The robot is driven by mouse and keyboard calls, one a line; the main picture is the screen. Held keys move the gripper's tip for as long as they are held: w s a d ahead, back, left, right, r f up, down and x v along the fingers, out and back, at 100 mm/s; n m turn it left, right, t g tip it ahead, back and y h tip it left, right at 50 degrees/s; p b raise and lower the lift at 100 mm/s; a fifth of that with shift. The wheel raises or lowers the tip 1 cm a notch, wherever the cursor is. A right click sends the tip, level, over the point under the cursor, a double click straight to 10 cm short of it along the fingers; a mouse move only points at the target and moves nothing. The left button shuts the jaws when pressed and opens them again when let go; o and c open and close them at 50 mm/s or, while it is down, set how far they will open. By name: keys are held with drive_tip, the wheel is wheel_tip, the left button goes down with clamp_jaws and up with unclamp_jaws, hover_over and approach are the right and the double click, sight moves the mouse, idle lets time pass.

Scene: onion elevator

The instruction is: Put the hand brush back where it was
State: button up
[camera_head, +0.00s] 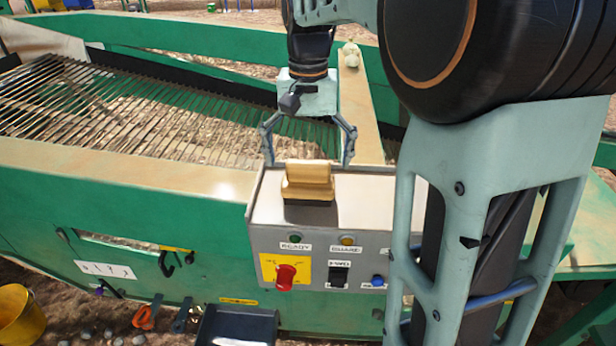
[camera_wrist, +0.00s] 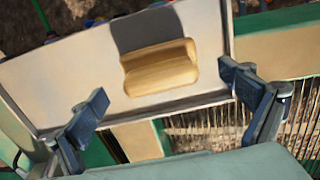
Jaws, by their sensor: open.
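The hand brush, seen as a tan wooden block (camera_head: 308,181), lies on top of the grey control box (camera_head: 385,205). A dark strip shows along its lower front edge in the head view. In the wrist view the wooden block (camera_wrist: 160,67) lies on the pale box top (camera_wrist: 60,85), slightly tilted in the picture, between and beyond the fingers. My gripper (camera_head: 308,150) is open and empty above the rear of the box, its fingers spread to either side of the block. It does not touch the block. The wrist view also shows my gripper's two spread fingers (camera_wrist: 165,98).
The box front has a red knob (camera_head: 286,277), a black switch and a blue button. A slatted conveyor (camera_head: 120,110) fills the left. A pale lump (camera_head: 350,54) sits on the far beam. A black tray (camera_head: 237,326), tools and a yellow bucket (camera_head: 18,318) are low in front.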

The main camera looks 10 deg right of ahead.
wheel_tip(320, 180, up, 6)
drive_tip(key=shift+r, duration=0.15)
idle(0.3)
